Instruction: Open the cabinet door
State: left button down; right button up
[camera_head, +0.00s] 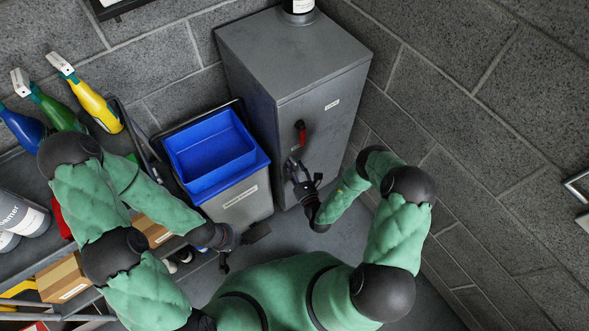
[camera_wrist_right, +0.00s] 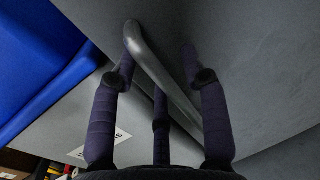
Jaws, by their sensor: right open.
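The grey cabinet (camera_head: 290,45) stands against the block wall, and its door (camera_head: 335,125) looks shut. A red part (camera_head: 301,134) is on the door front, above my right gripper. My right gripper (camera_head: 296,168) is open at the door. In the right wrist view, a grey bar handle (camera_wrist_right: 160,70) runs between the spread fingers of my right gripper (camera_wrist_right: 160,65). Whether the fingers touch it, I cannot tell. My left gripper (camera_head: 242,247) is low, in front of the grey bin, with its fingers apart and nothing visible between them.
A blue tub (camera_head: 212,150) sits on a grey labelled bin (camera_head: 240,200) directly left of the cabinet. Shelves at left hold spray bottles (camera_head: 95,104) and cardboard boxes (camera_head: 62,278). A block wall (camera_head: 480,140) is close on the right.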

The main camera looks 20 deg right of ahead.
grip_shut()
